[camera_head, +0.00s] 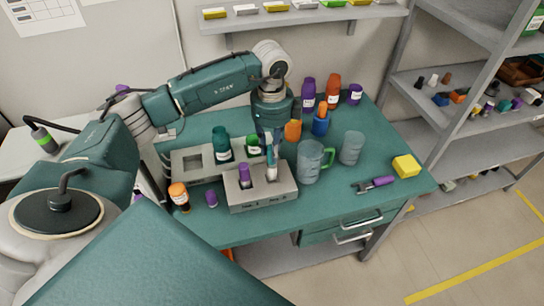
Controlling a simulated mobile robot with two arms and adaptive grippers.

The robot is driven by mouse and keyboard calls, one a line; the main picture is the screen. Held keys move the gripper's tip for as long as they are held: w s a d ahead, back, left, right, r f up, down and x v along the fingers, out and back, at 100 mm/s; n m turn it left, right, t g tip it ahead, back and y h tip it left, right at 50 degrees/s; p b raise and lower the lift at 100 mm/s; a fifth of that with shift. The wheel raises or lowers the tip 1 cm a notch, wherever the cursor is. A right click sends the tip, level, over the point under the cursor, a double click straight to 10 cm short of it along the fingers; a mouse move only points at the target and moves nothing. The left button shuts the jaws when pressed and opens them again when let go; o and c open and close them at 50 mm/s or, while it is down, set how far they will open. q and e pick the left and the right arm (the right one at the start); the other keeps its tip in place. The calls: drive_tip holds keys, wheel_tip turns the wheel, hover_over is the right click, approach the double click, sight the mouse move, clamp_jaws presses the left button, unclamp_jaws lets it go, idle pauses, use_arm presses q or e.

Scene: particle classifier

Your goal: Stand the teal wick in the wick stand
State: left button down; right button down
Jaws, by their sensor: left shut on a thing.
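My left gripper (271,150) points down over the right half of a grey block-like stand (262,202), which looks like the wick stand. It is shut on a slim upright piece with a pale lower end (271,174), seemingly the teal wick; the fingers hide most of it. The pale end is at the stand's right opening; I cannot tell whether it is seated. A purple-topped piece (245,173) stands in the stand's left opening. My right gripper is not in view.
A grey holder (187,168) with a teal bottle (221,143) stands behind. A grey-green mug (309,162) stands close right of the gripper, with a tumbler (351,148) beyond. An orange-capped jar (179,195) stands left. The table's front right (350,208) is clear.

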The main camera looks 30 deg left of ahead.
use_arm(q)
wheel_tip(320, 180, down, 4)
drive_tip(key=shift+p, duration=0.55)
drive_tip(key=shift+f, duration=0.65)
drive_tip(key=c, duration=1.5)
unclamp_jaws()
